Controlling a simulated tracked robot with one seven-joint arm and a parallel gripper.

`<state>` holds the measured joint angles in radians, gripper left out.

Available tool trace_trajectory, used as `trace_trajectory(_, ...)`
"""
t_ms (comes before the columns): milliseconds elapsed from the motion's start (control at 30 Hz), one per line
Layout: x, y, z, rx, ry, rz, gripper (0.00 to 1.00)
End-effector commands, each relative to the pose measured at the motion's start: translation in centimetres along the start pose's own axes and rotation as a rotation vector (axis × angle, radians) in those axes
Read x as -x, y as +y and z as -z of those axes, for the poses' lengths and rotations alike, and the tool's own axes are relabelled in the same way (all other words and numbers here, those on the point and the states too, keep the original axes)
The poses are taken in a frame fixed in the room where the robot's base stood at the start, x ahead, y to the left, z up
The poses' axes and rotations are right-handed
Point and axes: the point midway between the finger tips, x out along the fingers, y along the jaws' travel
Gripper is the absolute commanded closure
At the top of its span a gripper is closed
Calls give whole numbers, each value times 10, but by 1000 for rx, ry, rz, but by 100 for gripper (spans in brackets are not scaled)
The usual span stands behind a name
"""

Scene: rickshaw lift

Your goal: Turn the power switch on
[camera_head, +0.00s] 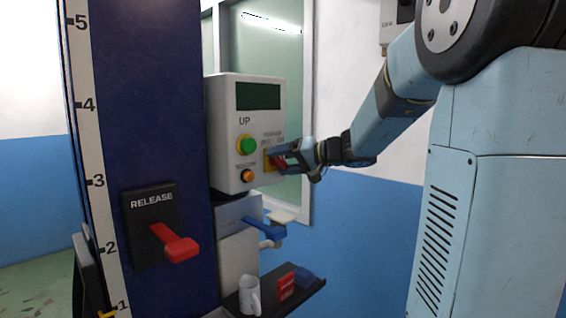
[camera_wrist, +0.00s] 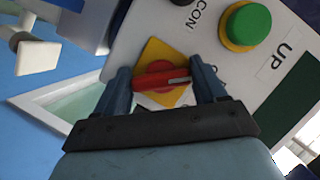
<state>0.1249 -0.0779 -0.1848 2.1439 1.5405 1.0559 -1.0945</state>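The power switch (camera_wrist: 160,83) is a red rotary handle with a pale pointer line, set on a yellow square plate (camera_wrist: 152,57). It is on the front of the white control box (camera_head: 222,150), low on the right, and my gripper partly covers it in the head view. My gripper (camera_wrist: 162,88) is at the box with its two fingers apart, one at each end of the red handle. The handle lies crosswise between them in the wrist view. Whether the fingertips touch it is unclear.
A green button (camera_head: 246,145) under "UP" and a small orange button (camera_head: 247,176) are left of the switch. Below are a blue lever (camera_head: 264,230) and a shelf (camera_head: 312,292) with a white mug (camera_head: 249,296). A red RELEASE lever (camera_head: 178,246) is on the dark column.

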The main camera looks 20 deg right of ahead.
Motion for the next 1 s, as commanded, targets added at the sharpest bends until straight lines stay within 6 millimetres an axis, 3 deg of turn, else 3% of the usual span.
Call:
trace_trajectory(300,0,1,0,-1,1,-3,62)
trace_trajectory(667,0,2,0,-66,2,23,62)
trace_trajectory(1000,1,4,0,-306,2,120,62)
